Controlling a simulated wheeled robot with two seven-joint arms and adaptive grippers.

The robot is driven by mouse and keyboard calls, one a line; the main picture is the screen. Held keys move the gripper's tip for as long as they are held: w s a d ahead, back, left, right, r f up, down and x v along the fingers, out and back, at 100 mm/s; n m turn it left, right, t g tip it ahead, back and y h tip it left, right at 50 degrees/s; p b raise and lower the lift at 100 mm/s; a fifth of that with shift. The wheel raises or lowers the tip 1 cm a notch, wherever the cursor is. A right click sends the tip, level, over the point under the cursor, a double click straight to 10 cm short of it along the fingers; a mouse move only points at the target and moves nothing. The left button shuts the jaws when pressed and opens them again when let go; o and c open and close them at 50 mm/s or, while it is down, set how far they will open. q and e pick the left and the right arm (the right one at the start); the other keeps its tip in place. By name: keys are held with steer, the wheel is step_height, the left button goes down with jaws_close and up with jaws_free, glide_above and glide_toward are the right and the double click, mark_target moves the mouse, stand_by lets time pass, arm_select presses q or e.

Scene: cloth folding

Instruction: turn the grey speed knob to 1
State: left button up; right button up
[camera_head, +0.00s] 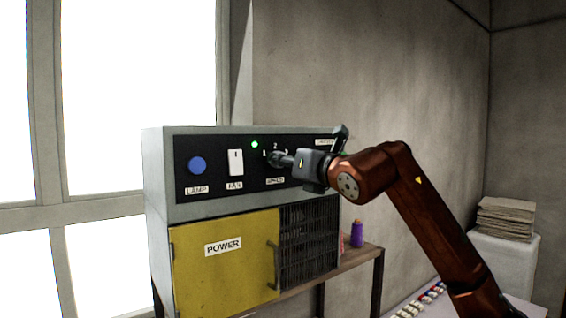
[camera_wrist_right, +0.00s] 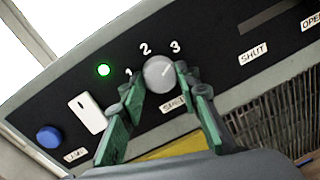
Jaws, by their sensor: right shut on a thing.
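The grey speed knob (camera_wrist_right: 158,71) is on the dark control panel, with the numbers 1, 2 and 3 arced from its left to its upper right in the right wrist view. A thin mark on its face seems to slant to the upper right, toward the 3 side. My right gripper (camera_wrist_right: 160,79) is shut on the knob, one green finger on each side. In the head view my right gripper (camera_head: 279,159) reaches the panel from the right and hides the knob and the 3. The SPEED label below is partly covered. My left gripper is out of view.
Left of the knob are a lit green light (camera_head: 254,144), a white FAN switch (camera_head: 235,161) and a blue LAMP button (camera_head: 197,165). Below are a yellow POWER door (camera_head: 222,262) with a handle and a dark grille (camera_head: 310,240). A purple spool (camera_head: 357,233) stands right of the box.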

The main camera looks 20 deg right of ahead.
steer(key=shift+w+d+f+n+y+p, duration=0.1)
steer(key=shift+n+y+p, duration=0.35)
steer(key=shift+n+p, duration=2.45)
steer(key=shift+s+d+r+n+y+p, duration=0.1)
steer(key=shift+n+y, duration=0.4)
steer(key=shift+n, duration=5.05)
steer(key=shift+w+d+f+n+y+p, duration=0.1)
steer(key=shift+n+y+p, duration=0.35)
steer(key=shift+n+p, duration=2.4)
steer(key=n+b, duration=0.2)
steer(key=n, duration=0.1)
steer(key=shift+a+b, duration=0.1)
steer(key=shift+b, duration=0.25)
steer(key=o, duration=1.2)
steer(key=shift+c, duration=0.2)
